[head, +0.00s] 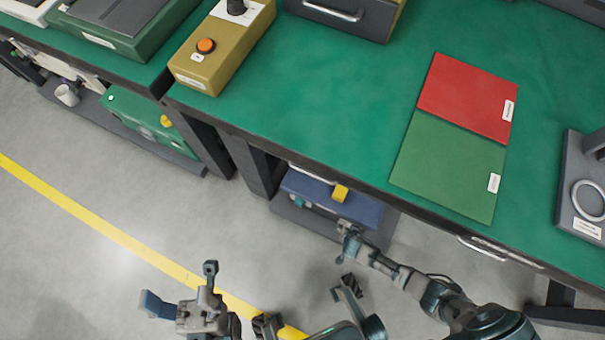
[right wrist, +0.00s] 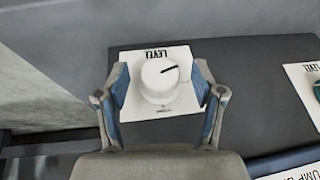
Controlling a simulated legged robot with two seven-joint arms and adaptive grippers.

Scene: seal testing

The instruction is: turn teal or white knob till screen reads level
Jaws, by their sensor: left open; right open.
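My right gripper (right wrist: 163,92) is open, with one blue-padded finger on each side of the knob; contact is unclear. The teal knob (right wrist: 317,88) is cut off at the right edge. In the head view my right gripper (head: 348,240) reaches to the blue unit (head: 352,209) under the table. My left gripper (head: 180,287) is open and empty above the floor. I cannot make out a screen.
The green tabletop (head: 330,90) overhangs the blue unit. On it lie a red sheet (head: 465,95) and a green sheet (head: 445,165). A yellow box with an orange button (head: 206,46) stands at the upper left. The floor (head: 60,250) at the left is clear.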

